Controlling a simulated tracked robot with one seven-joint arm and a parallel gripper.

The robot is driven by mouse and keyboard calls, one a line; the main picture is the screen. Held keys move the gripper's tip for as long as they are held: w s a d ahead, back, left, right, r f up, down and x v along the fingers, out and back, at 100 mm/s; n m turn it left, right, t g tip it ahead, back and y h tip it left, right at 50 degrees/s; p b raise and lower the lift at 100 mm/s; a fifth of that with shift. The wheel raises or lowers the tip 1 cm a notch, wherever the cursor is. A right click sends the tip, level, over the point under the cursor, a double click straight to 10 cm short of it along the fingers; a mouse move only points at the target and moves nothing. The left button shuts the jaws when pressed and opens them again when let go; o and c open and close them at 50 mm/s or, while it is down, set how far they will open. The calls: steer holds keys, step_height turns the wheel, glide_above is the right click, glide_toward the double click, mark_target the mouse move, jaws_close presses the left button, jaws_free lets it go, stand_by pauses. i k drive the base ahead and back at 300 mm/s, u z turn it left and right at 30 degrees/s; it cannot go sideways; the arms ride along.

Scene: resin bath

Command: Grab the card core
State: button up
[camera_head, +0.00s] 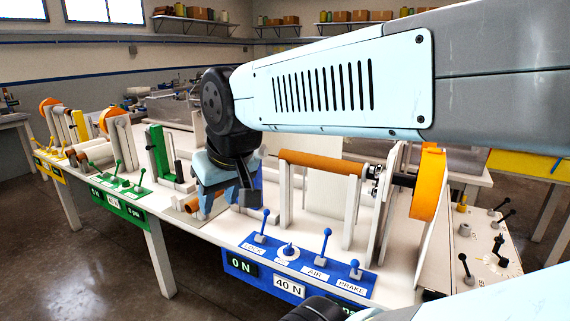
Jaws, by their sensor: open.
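A brown card core (193,204) lies low on the white table, to the left of the blue control panel. Its right part is hidden behind my gripper. My gripper (226,196) hangs from the arm just above and in front of it, pointing down, and is open. I cannot tell whether the fingers touch the core or stand around it. A second brown tube (320,162) is mounted level on white uprights to the right, apart from my gripper.
The blue panel (290,262) with upright levers stands at the table's front edge. An orange wheel (428,183) stands at the right. A green panel (119,202) and green frame (158,152) are to the left. My arm hides much of the back.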

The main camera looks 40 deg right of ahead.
mark_target(344, 167)
steer(key=z, duration=0.05)
steer(key=k, duration=1.35)
steer(key=z, duration=0.85)
steer(key=i, duration=1)
steer(key=u, duration=0.05)
